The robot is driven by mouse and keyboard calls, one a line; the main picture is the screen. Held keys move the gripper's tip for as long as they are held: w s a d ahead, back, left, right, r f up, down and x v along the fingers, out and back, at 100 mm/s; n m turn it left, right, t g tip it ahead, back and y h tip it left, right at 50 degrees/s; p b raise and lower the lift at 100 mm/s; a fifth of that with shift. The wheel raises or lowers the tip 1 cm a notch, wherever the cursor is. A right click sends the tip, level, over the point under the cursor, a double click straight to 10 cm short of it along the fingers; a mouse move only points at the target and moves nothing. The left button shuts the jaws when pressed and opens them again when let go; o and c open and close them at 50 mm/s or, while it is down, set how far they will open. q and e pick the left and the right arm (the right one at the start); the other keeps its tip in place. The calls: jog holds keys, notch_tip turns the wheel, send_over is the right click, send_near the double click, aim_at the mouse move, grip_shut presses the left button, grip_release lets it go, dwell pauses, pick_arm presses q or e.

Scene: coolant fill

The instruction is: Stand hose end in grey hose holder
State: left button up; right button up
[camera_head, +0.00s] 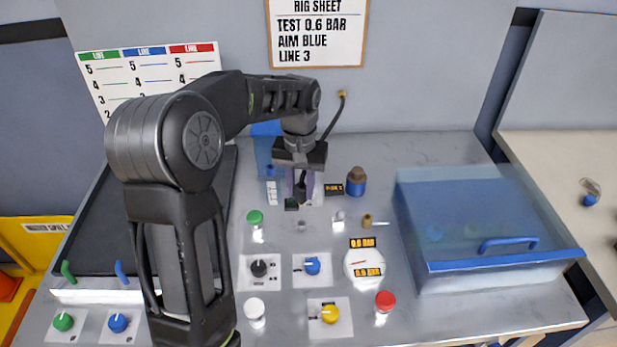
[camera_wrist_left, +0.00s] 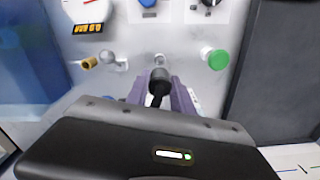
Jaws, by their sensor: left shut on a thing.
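My left gripper (camera_head: 301,192) is over the middle back of the metal panel, its purple fingers shut on the black hose end (camera_wrist_left: 158,82). In the left wrist view the hose end sits between the fingers (camera_wrist_left: 160,98) and points at the panel. The black hose (camera_head: 331,118) runs up behind the wrist to a brass fitting on the wall. A small grey round fitting (camera_head: 301,226) lies just in front of the gripper and may be the grey hose holder; it also shows just beyond the hose end in the left wrist view (camera_wrist_left: 160,60). I cannot tell whether they touch.
A green knob (camera_head: 255,217) stands left of the gripper, a brass fitting (camera_head: 368,221) to its right. A blue bottle with a brown cap (camera_head: 356,181) stands behind right. A blue clear-lidded box (camera_head: 480,225) fills the right side. Knobs and a gauge (camera_head: 364,264) occupy the front.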

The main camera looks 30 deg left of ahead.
aim_at(301, 214)
pick_arm(q)
jog(key=shift+s, duration=0.2)
jog(key=shift+w+f, duration=0.1)
jog(key=shift+f, duration=0.1)
jog(key=shift+f+b, duration=2)
jog(key=shift+f, duration=0.7)
jog(key=shift+f+b, duration=0.9)
jog(key=shift+f, duration=0.65)
jog(key=o, duration=1.1)
jog(key=shift+o, duration=0.2)
notch_tip(301, 214, up, 8)
jog(key=shift+f+b, duration=0.1)
jog(key=shift+b, duration=0.3)
